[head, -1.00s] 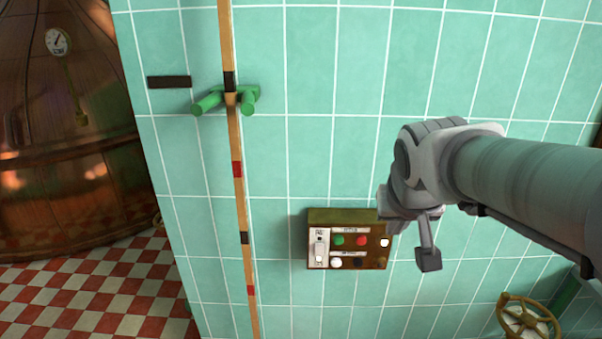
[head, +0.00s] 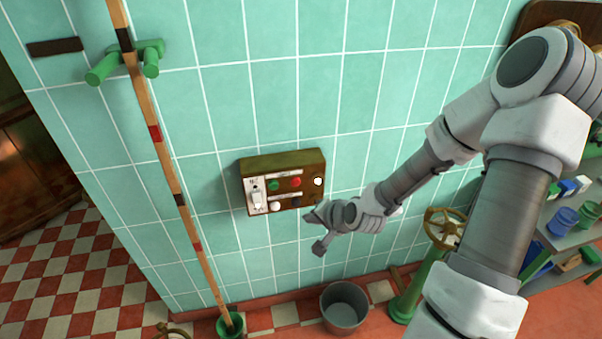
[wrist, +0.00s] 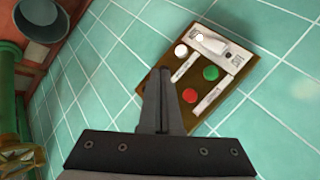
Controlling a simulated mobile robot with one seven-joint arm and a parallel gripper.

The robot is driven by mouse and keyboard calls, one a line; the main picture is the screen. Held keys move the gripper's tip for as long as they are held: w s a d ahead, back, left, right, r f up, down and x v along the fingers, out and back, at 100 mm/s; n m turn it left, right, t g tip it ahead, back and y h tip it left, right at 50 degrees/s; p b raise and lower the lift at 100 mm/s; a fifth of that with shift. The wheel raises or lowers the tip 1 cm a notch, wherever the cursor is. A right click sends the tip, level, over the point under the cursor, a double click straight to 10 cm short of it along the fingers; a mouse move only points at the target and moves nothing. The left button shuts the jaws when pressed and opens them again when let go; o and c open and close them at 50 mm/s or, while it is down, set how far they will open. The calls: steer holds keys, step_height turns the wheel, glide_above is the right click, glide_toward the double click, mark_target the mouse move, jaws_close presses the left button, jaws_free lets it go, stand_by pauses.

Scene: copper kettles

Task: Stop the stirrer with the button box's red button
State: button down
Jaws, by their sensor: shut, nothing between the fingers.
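The button box (head: 246,169) is a brown box on the tiled wall. Its red button (head: 297,182) is in the upper row, between a green button (head: 273,185) and a white one (head: 318,181). My gripper (head: 309,216) is shut and empty, just below and right of the box. In the wrist view, the box (wrist: 246,84) lies ahead, and the shut fingertips (wrist: 163,73) show left of the red button (wrist: 190,95), over the box's edge. The green button (wrist: 211,72) lies beyond it. I cannot tell whether the fingertips touch the box; the stirrer is not identifiable.
A grey bucket (head: 344,308) and a brass handwheel (head: 443,228) on a green post stand below and right. A shelf (head: 558,240) with containers is at the right. Wall around the box is clear.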

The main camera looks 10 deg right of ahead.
mark_target(295, 182)
steer(key=shift+w+a+r+m+t, duration=0.1)
steer(key=shift+w+m+t, duration=0.1)
steer(key=shift+m, duration=0.25)
steer(key=shift+w+r+m+t, duration=0.1)
steer(key=shift+m+t, duration=0.1)
steer(key=shift+m, duration=0.25)
steer(key=shift+w, duration=0.1)
steer(key=w, duration=0.8)
steer(key=shift+w+b, duration=0.25)
steer(key=shift+b, duration=0.05)
steer(key=shift+w, duration=0.1)
stand_by(1.4)
steer(key=shift+w, duration=0.35)
steer(key=shift+w, duration=0.45)
stand_by(0.8)
steer(key=shift+s, duration=0.9)
steer(key=shift+s, duration=0.1)
